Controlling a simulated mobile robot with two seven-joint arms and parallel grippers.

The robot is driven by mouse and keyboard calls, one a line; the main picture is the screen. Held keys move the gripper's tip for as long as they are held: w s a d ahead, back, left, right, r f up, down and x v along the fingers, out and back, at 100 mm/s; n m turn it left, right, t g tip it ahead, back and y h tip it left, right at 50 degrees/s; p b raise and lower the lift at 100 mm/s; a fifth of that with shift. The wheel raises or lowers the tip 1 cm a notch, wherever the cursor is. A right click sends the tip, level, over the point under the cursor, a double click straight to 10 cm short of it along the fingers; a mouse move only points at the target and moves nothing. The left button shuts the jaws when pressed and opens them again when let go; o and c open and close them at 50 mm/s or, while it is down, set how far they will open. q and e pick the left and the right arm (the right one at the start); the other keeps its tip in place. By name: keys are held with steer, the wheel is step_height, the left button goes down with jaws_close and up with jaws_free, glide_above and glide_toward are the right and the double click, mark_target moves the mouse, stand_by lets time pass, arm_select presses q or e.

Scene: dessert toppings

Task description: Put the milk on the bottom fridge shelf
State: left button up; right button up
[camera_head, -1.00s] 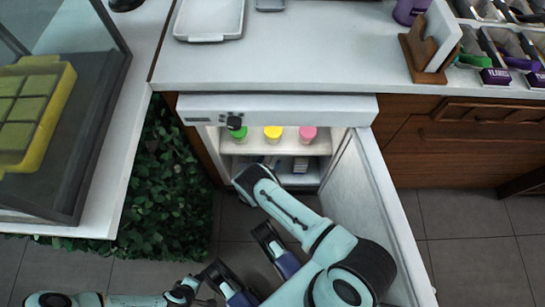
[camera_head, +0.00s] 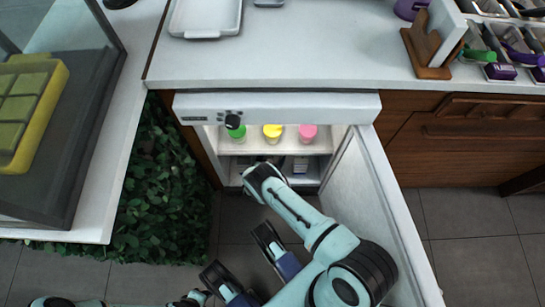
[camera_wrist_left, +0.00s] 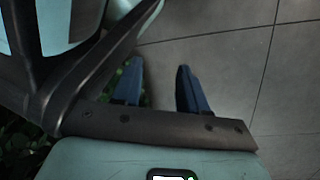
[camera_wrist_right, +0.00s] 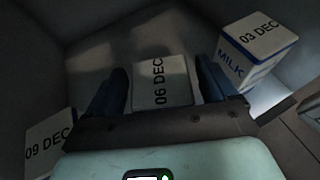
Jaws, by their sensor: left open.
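Several milk cartons stand in a dim enclosed space in the right wrist view. One marked 06 DEC (camera_wrist_right: 163,80) is between the fingers of my right gripper (camera_wrist_right: 160,90), with gaps on both sides. One marked 09 DEC (camera_wrist_right: 50,140) is at the left, and one marked 03 DEC (camera_wrist_right: 250,50) is at the right. In the head view the fridge (camera_head: 275,107) is open, and my right arm reaches to its lower opening, where the hand is hidden. A pale carton shows on the bottom shelf (camera_head: 300,164). My left gripper (camera_wrist_left: 158,80) is open and empty above the floor.
Green (camera_head: 237,132), yellow (camera_head: 272,132) and pink (camera_head: 307,132) containers stand on the upper fridge shelf. The open fridge door (camera_head: 385,215) bounds the right side. A leafy hedge (camera_head: 150,200) stands left of the fridge. The counter (camera_head: 290,55) is above.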

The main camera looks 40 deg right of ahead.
arm_select(q)
steer(key=shift+w+r, duration=0.1)
arm_select(e)
steer(key=shift+r, duration=0.2)
arm_select(q)
steer(key=w+d+r+t+p, duration=0.1)
steer(key=w+r+t+p, duration=0.1)
steer(key=w+r, duration=0.3)
steer(key=shift+w+r+t+p, duration=0.3)
steer(key=shift+w+r+p, duration=0.1)
steer(key=shift+w+p, duration=0.6)
arm_select(e)
steer(key=v, duration=1.2)
